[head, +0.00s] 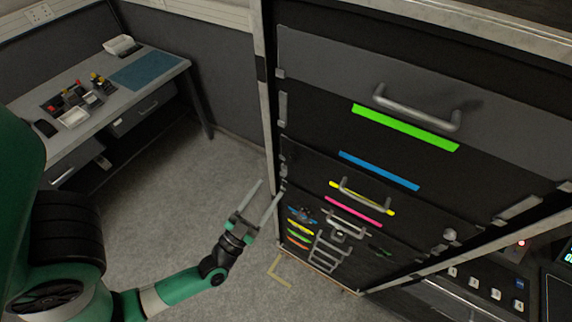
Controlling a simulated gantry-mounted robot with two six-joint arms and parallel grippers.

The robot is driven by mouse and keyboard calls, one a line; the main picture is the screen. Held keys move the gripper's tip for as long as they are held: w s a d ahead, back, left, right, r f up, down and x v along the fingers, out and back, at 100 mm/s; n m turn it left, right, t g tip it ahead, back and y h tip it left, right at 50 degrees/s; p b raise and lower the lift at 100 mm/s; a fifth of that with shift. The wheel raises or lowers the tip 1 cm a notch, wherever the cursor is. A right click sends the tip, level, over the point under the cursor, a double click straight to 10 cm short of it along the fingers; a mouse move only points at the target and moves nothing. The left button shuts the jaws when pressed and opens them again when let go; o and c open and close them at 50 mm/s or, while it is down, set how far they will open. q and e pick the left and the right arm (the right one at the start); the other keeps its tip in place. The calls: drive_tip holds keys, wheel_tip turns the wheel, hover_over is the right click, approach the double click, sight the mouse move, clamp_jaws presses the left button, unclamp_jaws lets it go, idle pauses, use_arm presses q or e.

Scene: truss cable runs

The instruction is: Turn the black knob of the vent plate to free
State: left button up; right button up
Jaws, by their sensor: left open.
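My left gripper (271,187) is open and empty, its two long fingers pointing up beside the left edge of a tall dark rack (330,92). Its fingertips appear close to the rack's lower left front, but whether they touch it I cannot tell. I cannot pick out the black knob or the vent plate for certain. The rack's lowest panel holds small dark fittings and coloured strips (300,236) that are too small to read. A small round grey knob (450,234) shows at the rack's lower right. My right gripper is not in view.
The rack front has protruding handles (416,112) and (365,196), a green strip (404,128) and a ladder-like grey piece (326,250). A workbench (160,66) with small items stands at the left. A control panel (480,288) is at lower right. The grey floor (180,190) between is clear.

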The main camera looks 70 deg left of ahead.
sight(290, 159)
use_arm(q)
drive_tip(key=x, duration=0.9)
drive_tip(key=shift+w+a, duration=0.1)
drive_tip(key=shift+w, duration=0.1)
clamp_jaws()
